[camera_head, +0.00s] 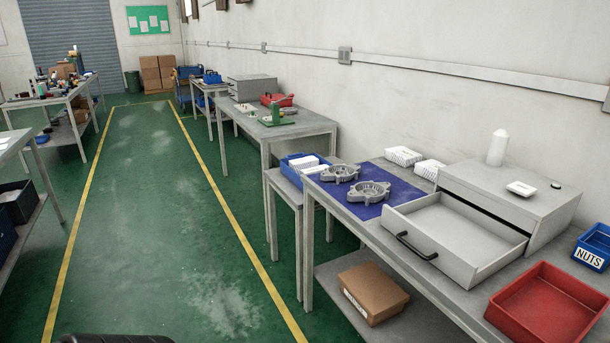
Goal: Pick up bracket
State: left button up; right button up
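Two grey metal ring-shaped housings that may be the brackets lie on a blue mat (402,202) on the right-hand workbench. One bracket (369,192) is nearer, and the other bracket (340,173) is behind it to the left. Both rest flat and apart from the drawer. Neither of my grippers is in view. Only a dark rounded shape shows at the bottom edge, and I cannot tell what it is.
A grey cabinet with an open, empty drawer (455,238) stands beside the mat. A red bin (548,304) and a blue NUTS bin (593,246) are to its right. White boxes (403,156) stand behind the mat. A cardboard box (374,293) sits below. The green aisle floor (150,230) is clear.

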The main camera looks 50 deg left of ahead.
aim_at(338, 177)
jog(key=u, duration=1.45)
jog(key=i+j+z, duration=0.4)
jog(key=i+j, duration=1.05)
jog(key=i, duration=0.1)
